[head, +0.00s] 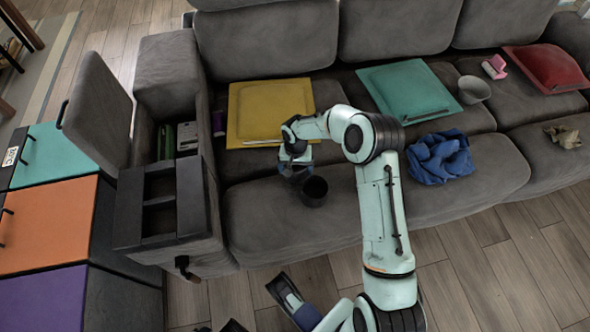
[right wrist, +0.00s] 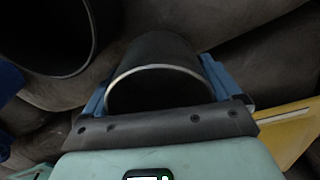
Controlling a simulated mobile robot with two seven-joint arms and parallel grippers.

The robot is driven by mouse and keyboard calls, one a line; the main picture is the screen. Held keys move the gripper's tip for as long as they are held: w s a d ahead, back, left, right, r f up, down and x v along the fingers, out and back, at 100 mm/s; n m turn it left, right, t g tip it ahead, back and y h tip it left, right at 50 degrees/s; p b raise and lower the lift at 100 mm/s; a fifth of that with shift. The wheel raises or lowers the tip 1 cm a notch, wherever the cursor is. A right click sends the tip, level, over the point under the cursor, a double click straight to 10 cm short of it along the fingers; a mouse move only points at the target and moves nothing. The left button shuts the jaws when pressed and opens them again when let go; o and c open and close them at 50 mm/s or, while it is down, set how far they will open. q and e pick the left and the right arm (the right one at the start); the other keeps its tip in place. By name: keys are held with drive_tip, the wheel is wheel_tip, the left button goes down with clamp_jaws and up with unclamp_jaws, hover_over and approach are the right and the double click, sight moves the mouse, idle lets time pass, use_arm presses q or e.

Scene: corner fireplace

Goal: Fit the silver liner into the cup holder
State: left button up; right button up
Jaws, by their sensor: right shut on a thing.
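My right gripper (head: 294,168) is above the front of the left seat cushion. In the right wrist view its blue fingers are shut on the sides of a dark cylinder with a bright silver rim (right wrist: 160,69), which looks like the liner. In the head view the gripper mostly hides it. A black open cup (head: 315,190) stands on the cushion just right of the gripper; it also shows in the right wrist view (right wrist: 88,45). The black holder with square openings (head: 128,212), apparently the cup holder, is on the armrest. My left gripper (head: 285,290) shows only partly at the bottom edge.
The armrest lid (head: 95,108) stands open beside a bin with small items. Coloured drawers (head: 45,225) stand left of the armrest.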

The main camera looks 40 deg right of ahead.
drive_tip(key=shift+f, duration=0.6)
drive_tip(key=shift+f, duration=0.15)
drive_tip(key=o, duration=0.8)
drive_tip(key=shift+c, duration=0.2)
